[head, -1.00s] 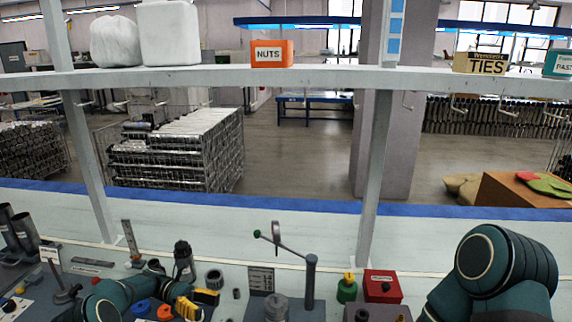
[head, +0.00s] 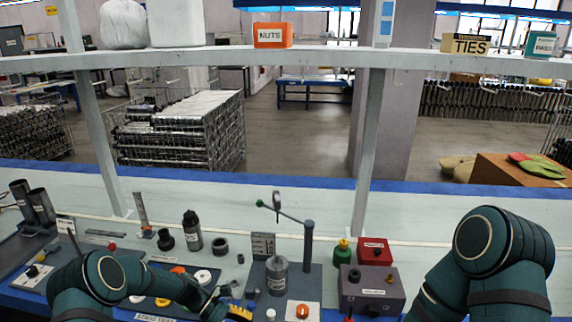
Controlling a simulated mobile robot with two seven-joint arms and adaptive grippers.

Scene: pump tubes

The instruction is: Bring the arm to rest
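My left arm (head: 105,275) is teal and reaches in from the lower left, low over the front of the bench. Its gripper (head: 239,313), with yellow parts, is at the bottom edge and partly cut off. I cannot tell whether its fingers are open or shut, or whether they hold anything. My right arm (head: 490,255) is bent at the right. Its gripper is below the picture and out of view.
On the bench stand a black bottle (head: 192,230), a grey cylinder (head: 277,275), a post with a green-tipped lever (head: 308,255), a grey box (head: 371,290), a red box (head: 374,251) and a green bottle (head: 342,252). A shelf (head: 340,59) crosses above. Dark tubes (head: 41,205) stand at left.

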